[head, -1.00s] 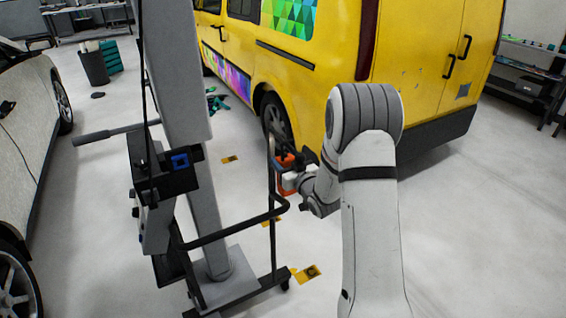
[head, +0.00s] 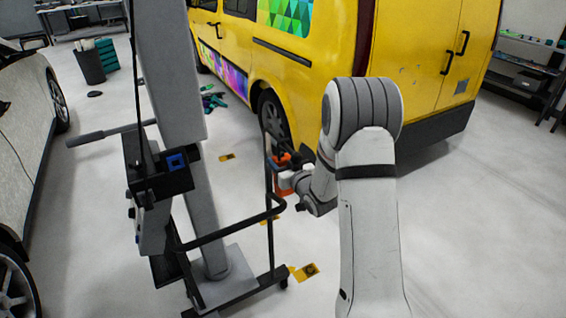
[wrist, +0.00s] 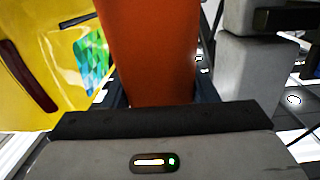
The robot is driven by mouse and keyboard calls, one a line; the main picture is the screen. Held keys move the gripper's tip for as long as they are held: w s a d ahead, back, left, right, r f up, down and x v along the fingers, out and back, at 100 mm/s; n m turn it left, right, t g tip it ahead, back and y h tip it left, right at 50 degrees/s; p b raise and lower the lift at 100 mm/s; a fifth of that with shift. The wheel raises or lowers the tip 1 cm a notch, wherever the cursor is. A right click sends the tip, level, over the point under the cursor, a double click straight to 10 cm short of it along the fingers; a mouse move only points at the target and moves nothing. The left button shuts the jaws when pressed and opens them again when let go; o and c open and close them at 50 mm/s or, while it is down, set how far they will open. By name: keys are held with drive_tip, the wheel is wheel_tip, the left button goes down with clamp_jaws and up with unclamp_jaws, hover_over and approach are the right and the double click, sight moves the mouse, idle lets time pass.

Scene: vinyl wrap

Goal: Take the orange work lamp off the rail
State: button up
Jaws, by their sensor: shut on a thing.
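The orange work lamp (head: 280,183) shows in the head view beside the upright of the black rail (head: 269,205), partly hidden by my wrist and gripper. In the wrist view the lamp (wrist: 148,50) fills the upper middle, upright between the dark fingers. My gripper (wrist: 160,98) is shut on the lamp. In the head view my gripper (head: 284,170) is small and partly hidden. I cannot tell whether the lamp still touches the rail.
A grey post (head: 172,70) with a black box stands left of the rail on a wheeled base (head: 240,290). A yellow van (head: 415,60) stands close behind my arm. A light car (head: 25,130) is at the left.

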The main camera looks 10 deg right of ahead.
sight(275, 157)
drive_tip(key=r, duration=0.1)
drive_tip(key=a+r, duration=0.1)
drive_tip(key=a+r+y, duration=0.1)
drive_tip(key=shift+w+n+t+b, duration=0.3)
drive_tip(key=shift+b, duration=0.1)
drive_tip(key=shift+s+a+b, duration=0.1)
drive_tip(key=shift+a+b, duration=0.3)
drive_tip(key=shift+a, duration=0.3)
drive_tip(key=shift+c, duration=1.1)
drive_tip(key=a, duration=0.1)
drive_tip(key=s+a, duration=0.1)
drive_tip(key=a+b, duration=0.1)
drive_tip(key=shift+s+a+r, duration=0.2)
drive_tip(key=shift+s+r, duration=0.05)
drive_tip(key=shift+s, duration=0.15)
clamp_jaws()
drive_tip(key=shift+s+a+f+b, duration=0.15)
drive_tip(key=shift+s+a+b, duration=0.25)
drive_tip(key=shift+a, duration=0.4)
drive_tip(key=shift+s+a+f+b, duration=0.1)
drive_tip(key=shift+s+a+b, duration=0.15)
drive_tip(key=shift+a+b, duration=0.4)
drive_tip(key=shift+s+a+f+b, duration=0.15)
drive_tip(key=shift+s+a+b, duration=0.15)
drive_tip(key=shift+a, duration=0.6)
